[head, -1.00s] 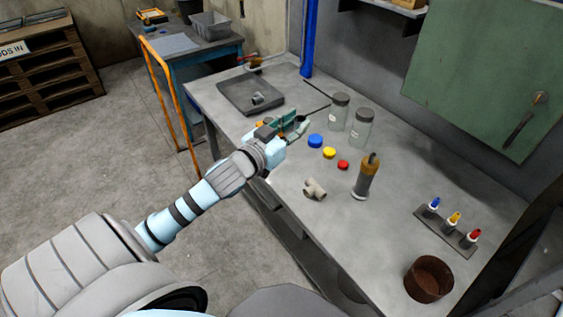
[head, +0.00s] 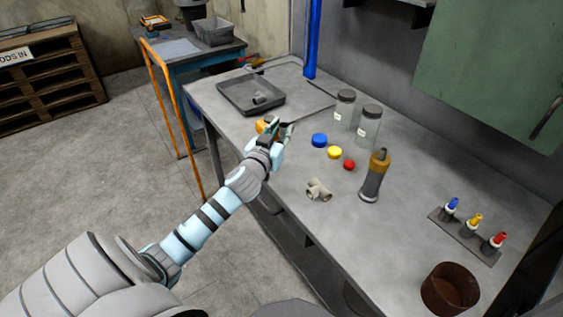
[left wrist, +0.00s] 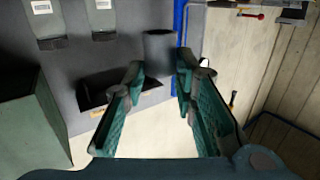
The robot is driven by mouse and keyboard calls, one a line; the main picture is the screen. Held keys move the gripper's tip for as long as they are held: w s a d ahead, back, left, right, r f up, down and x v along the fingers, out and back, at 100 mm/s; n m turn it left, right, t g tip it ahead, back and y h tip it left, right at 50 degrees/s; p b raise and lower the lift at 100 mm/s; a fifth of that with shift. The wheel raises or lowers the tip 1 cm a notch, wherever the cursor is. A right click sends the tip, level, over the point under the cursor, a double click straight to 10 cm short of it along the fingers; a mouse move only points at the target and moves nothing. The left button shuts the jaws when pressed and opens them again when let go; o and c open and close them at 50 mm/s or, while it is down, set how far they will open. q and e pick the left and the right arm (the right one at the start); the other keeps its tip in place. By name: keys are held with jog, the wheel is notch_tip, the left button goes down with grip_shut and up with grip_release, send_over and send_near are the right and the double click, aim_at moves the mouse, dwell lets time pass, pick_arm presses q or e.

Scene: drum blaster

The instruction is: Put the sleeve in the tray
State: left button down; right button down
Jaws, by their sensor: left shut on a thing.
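My left gripper (head: 279,127) is over the workbench, just in front of the tray. In the left wrist view its green fingers (left wrist: 160,82) are closed on the sleeve, a plain dark grey cylinder (left wrist: 159,48). In the head view the sleeve (head: 285,127) is small and partly hidden by the gripper. The tray (head: 235,103) is shallow, dark grey and lies at the far left end of the bench. A grey pipe piece (head: 261,99) lies in it. The sleeve is outside the tray, to its near right. My right gripper is not in view.
An orange object (head: 262,126) is beside the left gripper. A blue post (head: 311,40) rises behind the bench.

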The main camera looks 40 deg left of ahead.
pick_arm(q)
notch_tip(320, 180, down, 9)
jog(key=b, duration=0.3)
jog(key=shift+r+b, duration=0.15)
jog(key=shift+b, duration=0.2)
jog(key=shift+r, duration=0.1)
jog(key=c, duration=1.8)
grip_release()
jog(key=o, duration=0.5)
jog(key=shift+s+f, duration=0.1)
jog(key=shift+f, duration=0.1)
jog(key=v, duration=1.4)
jog(key=shift+s+a, duration=0.15)
jog(key=shift+s, duration=0.1)
